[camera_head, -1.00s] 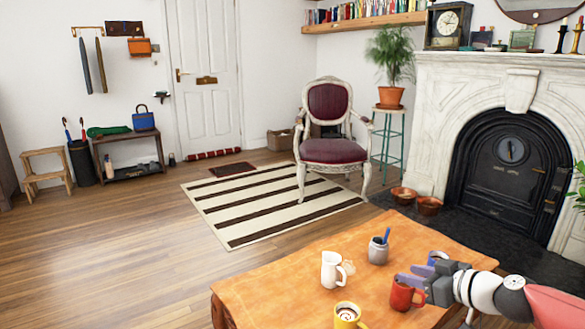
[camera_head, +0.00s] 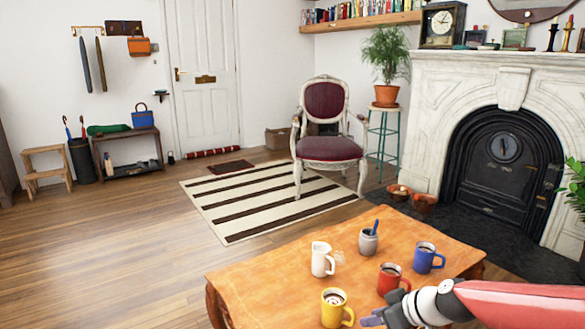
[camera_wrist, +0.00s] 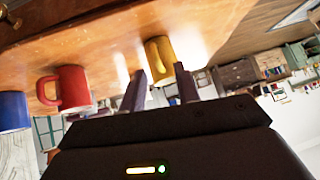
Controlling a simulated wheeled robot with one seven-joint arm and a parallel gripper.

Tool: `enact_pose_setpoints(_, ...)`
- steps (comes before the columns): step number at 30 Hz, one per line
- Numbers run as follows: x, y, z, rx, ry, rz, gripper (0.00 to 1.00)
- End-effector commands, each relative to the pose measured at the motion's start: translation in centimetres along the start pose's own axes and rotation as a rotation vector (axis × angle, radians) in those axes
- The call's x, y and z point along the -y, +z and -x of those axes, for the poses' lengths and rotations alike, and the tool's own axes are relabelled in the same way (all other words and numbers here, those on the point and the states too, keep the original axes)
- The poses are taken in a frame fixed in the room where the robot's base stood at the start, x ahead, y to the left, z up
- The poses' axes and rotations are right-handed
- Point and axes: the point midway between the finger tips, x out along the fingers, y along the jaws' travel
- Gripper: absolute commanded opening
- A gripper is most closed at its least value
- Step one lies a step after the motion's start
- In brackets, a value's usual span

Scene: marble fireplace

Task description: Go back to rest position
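My gripper (camera_head: 374,317) is low in the head view, at the near edge of the wooden coffee table (camera_head: 260,274) and just right of the yellow mug (camera_head: 333,309). In the wrist view, my gripper (camera_wrist: 160,84) has its two fingers spread with nothing held between them. The yellow mug (camera_wrist: 160,52) shows beyond the fingertips there. The wrist picture is upside down, with the tabletop (camera_wrist: 110,40) at its top. A red mug (camera_head: 390,279) and a blue mug (camera_head: 427,257) stand upright on the table; both also show at left in the wrist view.
A white jug (camera_head: 322,260) and a grey jar (camera_head: 368,244) with a blue utensil stand farther back on the table. Behind are a chair (camera_head: 327,148), a plant stand (camera_head: 384,140) and the marble fireplace (camera_head: 428,110). The wooden floor at left is clear.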

Motion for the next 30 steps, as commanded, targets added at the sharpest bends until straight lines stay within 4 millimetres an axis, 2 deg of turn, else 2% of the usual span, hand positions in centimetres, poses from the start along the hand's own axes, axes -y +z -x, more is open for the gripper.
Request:
enact_pose_setpoints(1, 0.9, 1.0, -1.1, 0.065, -0.005, 0.001, 0.32)
enact_pose_setpoints(3, 2.1, 2.4, -2.2, 0.157, -0.005, -0.011, 0.32)
enact_pose_setpoints(6, 3.8, 4.7, -3.1, 0.31, 0.026, -0.033, 0.32)
enact_pose_setpoints(11, 6.1, 7.0, -1.9, 0.508, 0.154, -0.077, 0.32)
enact_pose_setpoints(15, 8.0, 7.2, 1.1, 0.577, 0.307, -0.125, 0.32)
enact_pose_setpoints(18, 9.8, 6.7, 3.8, 0.566, 0.412, -0.169, 0.32)
enact_pose_setpoints(24, 14.0, 6.0, 9.5, 0.425, 0.543, -0.288, 0.32)
enact_pose_setpoints(30, 17.0, 6.7, 13.3, 0.274, 0.536, -0.407, 0.32)
